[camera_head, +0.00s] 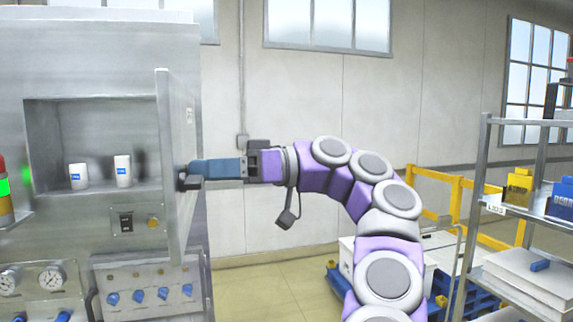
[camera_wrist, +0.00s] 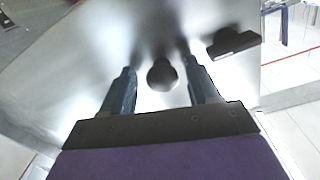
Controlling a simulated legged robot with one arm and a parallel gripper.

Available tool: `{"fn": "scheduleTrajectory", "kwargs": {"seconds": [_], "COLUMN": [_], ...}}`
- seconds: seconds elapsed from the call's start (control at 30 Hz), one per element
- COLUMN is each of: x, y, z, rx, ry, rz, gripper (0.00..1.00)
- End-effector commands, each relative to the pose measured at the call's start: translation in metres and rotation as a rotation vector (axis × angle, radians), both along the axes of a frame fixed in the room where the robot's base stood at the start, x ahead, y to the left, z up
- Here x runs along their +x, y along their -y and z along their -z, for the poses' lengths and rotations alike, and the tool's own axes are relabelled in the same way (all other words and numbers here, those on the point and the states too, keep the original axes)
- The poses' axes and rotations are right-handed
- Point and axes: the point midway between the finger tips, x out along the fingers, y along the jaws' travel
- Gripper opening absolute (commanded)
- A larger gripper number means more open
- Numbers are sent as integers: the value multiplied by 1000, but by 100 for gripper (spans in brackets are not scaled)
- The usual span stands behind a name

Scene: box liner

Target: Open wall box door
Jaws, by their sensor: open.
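The wall box (camera_head: 90,110) is a grey metal cabinet at the left in the head view. Its door (camera_head: 172,160) stands swung out at the right of the opening, seen nearly edge-on. My gripper (camera_head: 185,178) reaches in from the right, its fingers at the door's outer face. In the wrist view my open gripper (camera_wrist: 157,68) has its two blue-grey fingers on either side of a dark round knob (camera_wrist: 162,75) on the shiny door (camera_wrist: 100,55). Contact with the knob cannot be told. A dark bar-shaped part (camera_wrist: 234,43) lies right of the fingers.
Two white canisters (camera_head: 79,176) (camera_head: 123,171) stand inside the box. Blue knobs (camera_head: 138,297) and gauges (camera_head: 52,279) are below. A loaded shelf (camera_head: 484,180) and yellow rail (camera_head: 456,200) are at the right. Some floor (camera_head: 270,290) is clear below my arm.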

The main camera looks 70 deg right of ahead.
Motion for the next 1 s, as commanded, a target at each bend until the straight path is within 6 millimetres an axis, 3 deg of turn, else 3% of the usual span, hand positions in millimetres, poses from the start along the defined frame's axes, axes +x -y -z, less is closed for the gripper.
{"fn": "scheduleTrajectory", "kwargs": {"seconds": [0.5,1.0], "x": [-39,-65], "y": [24,39], "z": [-8,-5], "rx": [2,-2], "ry": [7,6], "rz": [1,-1], "gripper": [61,61]}}
